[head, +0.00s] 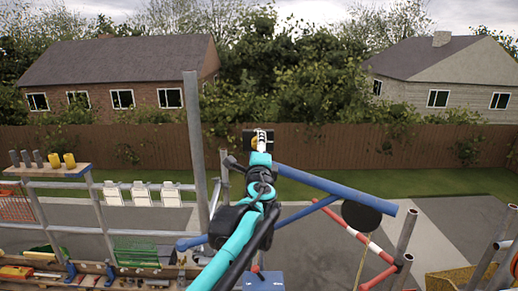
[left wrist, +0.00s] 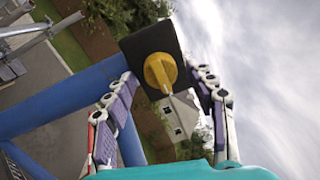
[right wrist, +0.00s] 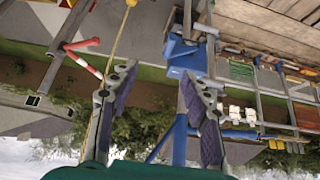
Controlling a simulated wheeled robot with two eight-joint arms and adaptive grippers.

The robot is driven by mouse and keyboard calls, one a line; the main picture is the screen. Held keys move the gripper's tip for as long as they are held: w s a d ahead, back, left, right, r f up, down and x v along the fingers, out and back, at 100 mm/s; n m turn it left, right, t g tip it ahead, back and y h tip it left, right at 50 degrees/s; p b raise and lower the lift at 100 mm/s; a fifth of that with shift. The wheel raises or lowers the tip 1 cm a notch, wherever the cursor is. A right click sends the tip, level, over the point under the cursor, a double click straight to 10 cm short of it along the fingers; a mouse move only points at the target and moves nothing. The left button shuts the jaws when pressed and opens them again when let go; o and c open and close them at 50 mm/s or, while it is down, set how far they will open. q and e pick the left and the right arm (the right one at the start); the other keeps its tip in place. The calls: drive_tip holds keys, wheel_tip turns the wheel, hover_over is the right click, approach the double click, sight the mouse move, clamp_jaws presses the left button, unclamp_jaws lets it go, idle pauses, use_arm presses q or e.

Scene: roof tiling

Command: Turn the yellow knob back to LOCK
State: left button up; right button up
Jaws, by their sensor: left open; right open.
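The yellow knob (left wrist: 160,72) is mounted on a black plate (left wrist: 140,43) and shows near the middle of the left wrist view. A pale line marks its lower side; I cannot read any LOCK label. In the head view the black plate (head: 249,137) and part of the knob show behind my left gripper (head: 263,143). In the left wrist view my left gripper (left wrist: 163,80) is open, its fingers on either side of the knob; contact cannot be told. My right gripper (right wrist: 156,76) is open and empty in the right wrist view, away from the knob.
A thick blue tube (head: 335,188) runs right from near my left arm. A black disc (head: 361,214) and a red-and-white bar (head: 352,233) are at right. A yellow cord (right wrist: 123,33) hangs close to my right gripper's left finger. Scaffold rails and a cluttered bench stand left.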

use_arm(q)
drive_tip(key=s, duration=1.1)
drive_tip(key=shift+s+f, duration=0.4)
drive_tip(key=shift+f, duration=0.05)
drive_tip(key=s+a+f+n+g+y+b, duration=0.2)
drive_tip(key=s+a+f+n+b, duration=0.3)
drive_tip(key=f, duration=0.6)
drive_tip(key=s+a+f+n+g+y+b, duration=0.1)
drive_tip(key=s+a+f+n+g+b, duration=0.15)
drive_tip(key=a+f+b, duration=0.7)
drive_tip(key=s+a+f+n+g+y+b, duration=0.25)
drive_tip(key=s+a+f+n, duration=0.2)
drive_tip(key=f, duration=0.85)
drive_tip(key=s+f+n+g+h+b, duration=0.1)
drive_tip(key=s+f+b, duration=0.4)
drive_tip(key=f, duration=0.5)
drive_tip(key=s+f+n+g+h+b, duration=0.2)
drive_tip(key=s+f+n+b, duration=0.2)
drive_tip(key=f, duration=0.6)
drive_tip(key=s+d+f+n+g+h+b, duration=0.1)
drive_tip(key=s+f+b, duration=0.4)
drive_tip(key=f, duration=0.5)
drive_tip(key=shift+s+f+n+g+h+b, duration=0.45)
drive_tip(key=shift+n+h, duration=0.3)
drive_tip(key=shift+n, duration=0.25)
use_arm(e)
wheel_tip(320, 180, down, 32)
drive_tip(key=shift+r, duration=0.15)
drive_tip(key=shift+d, duration=0.1)
drive_tip(key=shift+c, duration=0.3)
